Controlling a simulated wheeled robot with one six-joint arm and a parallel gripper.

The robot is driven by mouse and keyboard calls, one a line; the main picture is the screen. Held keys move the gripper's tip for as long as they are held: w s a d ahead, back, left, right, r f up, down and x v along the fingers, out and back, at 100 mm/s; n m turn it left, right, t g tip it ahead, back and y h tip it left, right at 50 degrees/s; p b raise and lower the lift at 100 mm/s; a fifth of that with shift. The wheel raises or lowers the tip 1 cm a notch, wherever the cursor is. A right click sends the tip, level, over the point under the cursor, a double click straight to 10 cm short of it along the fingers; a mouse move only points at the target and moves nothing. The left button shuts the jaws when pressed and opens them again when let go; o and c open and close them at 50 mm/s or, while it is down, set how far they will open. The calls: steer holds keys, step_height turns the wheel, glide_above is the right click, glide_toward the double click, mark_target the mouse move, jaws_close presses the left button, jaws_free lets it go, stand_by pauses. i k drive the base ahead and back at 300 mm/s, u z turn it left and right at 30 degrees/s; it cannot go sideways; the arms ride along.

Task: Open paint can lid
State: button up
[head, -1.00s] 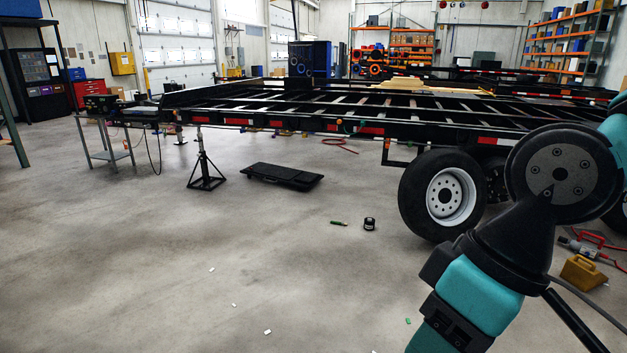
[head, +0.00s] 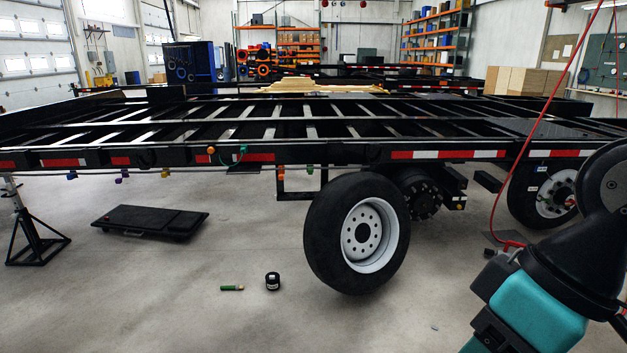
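A small black can with a pale label (head: 273,281) stands upright on the concrete floor, left of the leaning wheel. It looks like the paint can; its top is dark, and I cannot make out the lid's edge. A green-handled tool (head: 232,288), perhaps a brush, lies on the floor just left of the can, apart from it. My teal and black arm fills the lower right of the head view, well away from the can. My gripper's fingers do not show.
A wheel with a white rim (head: 369,233) stands by the black trailer frame (head: 330,152), right of the can. A black creeper (head: 150,220) and a jack stand (head: 33,236) are at left. A red hose (head: 544,112) hangs at right. Floor in front of the can is clear.

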mark_target(272, 276)
steer(key=u, duration=0.1)
steer(key=i, duration=2)
steer(key=u, duration=0.8)
steer(key=i, duration=1.35)
steer(key=u, duration=0.4)
